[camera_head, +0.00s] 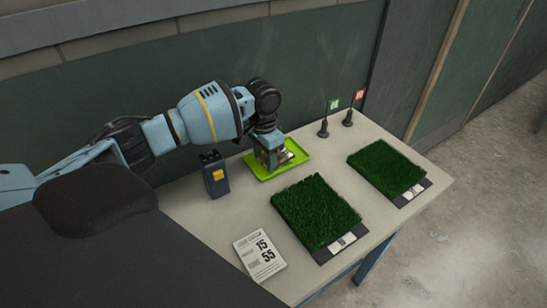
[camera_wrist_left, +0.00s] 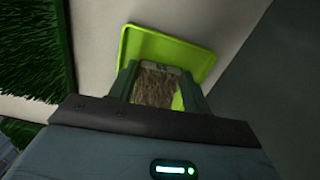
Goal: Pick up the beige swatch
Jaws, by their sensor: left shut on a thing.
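The beige swatch (camera_wrist_left: 154,88) shows in the left wrist view as a brownish, fibrous piece with a pale far edge. It is between the two fingers of my left gripper (camera_wrist_left: 157,82), which is shut on it. In the head view, my left gripper (camera_head: 272,158) points down over the lime green tray (camera_head: 262,175), and a pale bit of the swatch (camera_head: 286,156) shows beside the fingers. The green tray (camera_wrist_left: 195,50) lies behind the swatch in the wrist view. I cannot tell whether the swatch touches the tray. My right gripper is not in view.
Two turf squares (camera_head: 315,210) (camera_head: 386,168) lie to the right on the pale table (camera_head: 210,225). A dark box with an orange patch (camera_head: 214,175) stands left of the tray. Two small flags (camera_head: 334,104) (camera_head: 360,94) stand behind. A printed card (camera_head: 259,254) lies in front.

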